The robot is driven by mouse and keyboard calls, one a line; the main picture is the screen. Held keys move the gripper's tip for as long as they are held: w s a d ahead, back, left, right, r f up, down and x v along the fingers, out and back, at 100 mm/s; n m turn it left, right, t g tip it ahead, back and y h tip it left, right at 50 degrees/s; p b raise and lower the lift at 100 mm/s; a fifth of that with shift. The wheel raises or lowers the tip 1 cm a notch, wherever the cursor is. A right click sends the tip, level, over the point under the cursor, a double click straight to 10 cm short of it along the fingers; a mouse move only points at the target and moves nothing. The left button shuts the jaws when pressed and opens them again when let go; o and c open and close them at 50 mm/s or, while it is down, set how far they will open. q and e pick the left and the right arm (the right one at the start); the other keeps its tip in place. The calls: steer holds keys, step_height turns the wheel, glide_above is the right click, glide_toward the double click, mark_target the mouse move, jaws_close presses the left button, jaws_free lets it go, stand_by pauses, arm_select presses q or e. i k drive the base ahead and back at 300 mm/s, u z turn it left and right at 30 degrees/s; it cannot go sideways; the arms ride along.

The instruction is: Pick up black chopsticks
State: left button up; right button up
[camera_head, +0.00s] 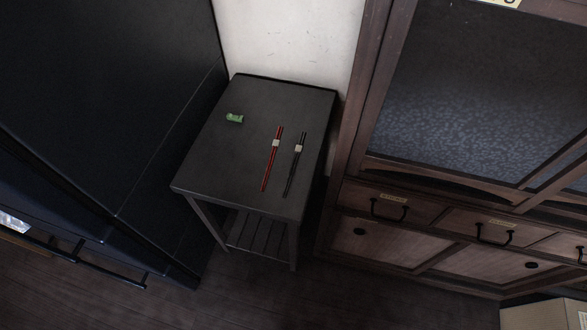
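The black chopsticks (290,178) lie flat on a small dark side table (215,170), near its right edge. A pale band wraps them near their upper part. A pair of red chopsticks (267,173) lies just to their left, roughly parallel and apart, with a similar pale band. Neither of my grippers shows in the head view, so their state is hidden.
A small green item (235,118) lies at the table's left. A tall dark cabinet or fridge (110,90) stands close on the left. A wooden cabinet (360,190) with drawers and handles stands close on the right. A white wall (290,40) is behind. The table's front left is clear.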

mark_target(298, 149)
steer(key=z, duration=0.25)
steer(key=k, duration=0.25)
steer(key=u, duration=1.05)
steer(key=i, duration=0.75)
steer(key=u, duration=0.15)
